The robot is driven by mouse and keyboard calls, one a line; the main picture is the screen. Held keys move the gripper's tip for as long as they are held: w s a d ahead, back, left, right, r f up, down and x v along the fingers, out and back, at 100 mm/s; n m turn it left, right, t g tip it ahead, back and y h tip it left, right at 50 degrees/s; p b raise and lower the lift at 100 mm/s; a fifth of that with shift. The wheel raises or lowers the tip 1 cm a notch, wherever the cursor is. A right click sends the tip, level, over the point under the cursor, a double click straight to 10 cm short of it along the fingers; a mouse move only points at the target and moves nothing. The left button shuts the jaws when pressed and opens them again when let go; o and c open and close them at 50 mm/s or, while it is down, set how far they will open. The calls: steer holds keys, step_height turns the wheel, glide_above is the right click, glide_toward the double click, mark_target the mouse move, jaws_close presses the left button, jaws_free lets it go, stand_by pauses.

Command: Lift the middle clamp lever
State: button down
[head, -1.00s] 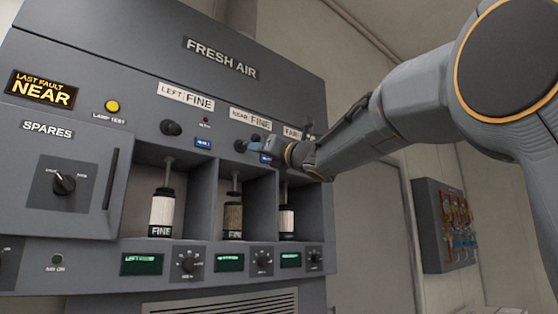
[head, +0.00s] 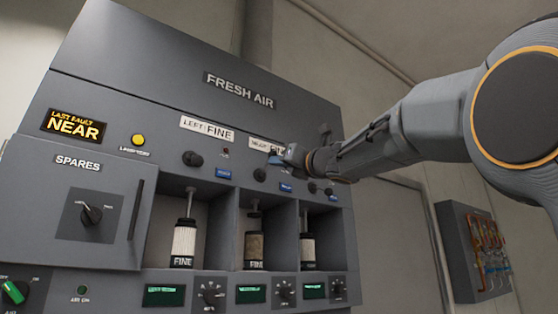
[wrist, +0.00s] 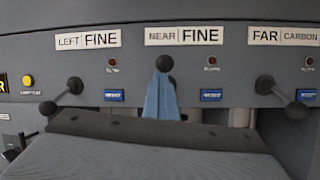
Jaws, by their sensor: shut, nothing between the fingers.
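The middle clamp lever under the NEAR FINE label has a black round knob (wrist: 165,62), seen in the wrist view just above my fingertips. In the head view its dark knob (head: 260,174) shows left of my gripper (head: 278,160). My gripper is shut, with nothing between its blue fingers (wrist: 162,95). The fingers overlap the lever in the wrist view and hide most of its shaft. I cannot tell whether they touch it or how far it is raised. The left lever (wrist: 62,97) and the far lever (wrist: 282,97) stand apart on either side.
The FRESH AIR cabinet (head: 150,95) fills the left and middle. Bays below the levers hold filter cartridges (head: 184,240). Blue buttons (wrist: 211,95) sit between the levers. A pipe box (head: 475,250) hangs on the right wall.

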steer(key=shift+s+d+r, duration=0.1)
steer(key=shift+s+r, duration=0.15)
steer(key=shift+r, duration=0.35)
steer(key=shift+s+d+r, duration=0.1)
steer(key=shift+s+r, duration=0.1)
steer(key=shift+r, duration=0.35)
steer(key=shift+s+r, duration=0.25)
steer(key=shift+r, duration=0.35)
step_height(320, 180, down, 7)
steer(key=b, duration=0.5)
steer(key=s+d+r, duration=0.4)
steer(key=s+r, duration=0.1)
steer(key=s, duration=0.1)
steer(key=shift+s+d+r, duration=0.2)
steer(key=shift+s+r, duration=0.1)
